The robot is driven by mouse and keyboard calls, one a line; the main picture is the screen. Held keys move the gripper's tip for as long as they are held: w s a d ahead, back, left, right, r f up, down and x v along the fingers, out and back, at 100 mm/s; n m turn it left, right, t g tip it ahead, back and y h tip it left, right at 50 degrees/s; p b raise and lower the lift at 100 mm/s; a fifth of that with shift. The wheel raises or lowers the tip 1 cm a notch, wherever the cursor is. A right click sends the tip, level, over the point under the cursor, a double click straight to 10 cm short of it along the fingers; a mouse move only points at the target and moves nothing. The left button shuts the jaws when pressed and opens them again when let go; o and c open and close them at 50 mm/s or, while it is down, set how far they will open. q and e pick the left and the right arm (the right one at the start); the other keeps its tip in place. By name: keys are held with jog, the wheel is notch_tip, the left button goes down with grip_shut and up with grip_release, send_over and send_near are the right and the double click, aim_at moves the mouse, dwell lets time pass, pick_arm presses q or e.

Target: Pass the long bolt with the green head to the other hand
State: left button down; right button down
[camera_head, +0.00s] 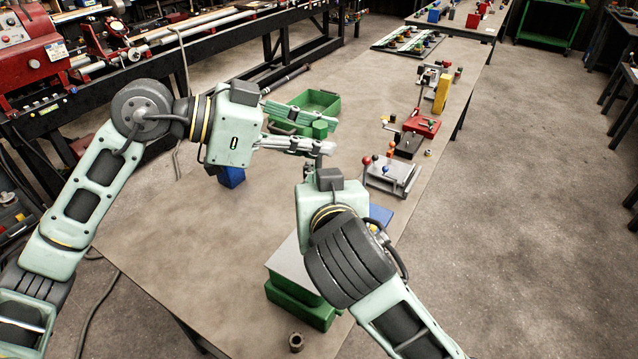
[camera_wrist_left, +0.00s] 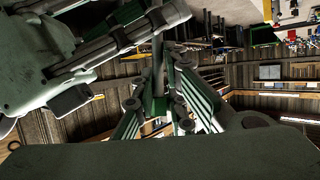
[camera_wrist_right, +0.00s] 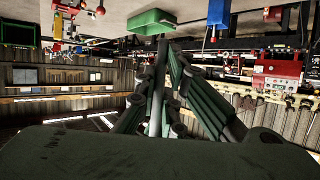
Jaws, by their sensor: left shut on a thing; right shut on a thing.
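The long bolt's green head (camera_head: 320,128) shows by the fingertips of my left gripper (camera_head: 328,138) in the head view. In the left wrist view its grey shaft (camera_wrist_left: 158,65) runs up from green between the fingers of my left gripper (camera_wrist_left: 160,105). My left gripper is shut on the bolt. My right gripper (camera_head: 318,162) meets it from the near side and is shut on the bolt too; its fingers are mostly hidden behind its own body in the head view. The right wrist view shows my right gripper's fingers (camera_wrist_right: 165,100) close together around a pale rod.
A green bin (camera_head: 318,101) lies just behind the grippers. A blue box (camera_head: 231,177) stands under my left gripper. A green box (camera_head: 310,312) and a small nut (camera_head: 296,342) are near the front edge. Fixtures (camera_head: 390,176) line the right side. The table's left middle is clear.

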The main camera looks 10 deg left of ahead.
pick_arm(q)
jog(key=shift+a, duration=0.1)
jog(key=c, duration=1.7)
grip_release()
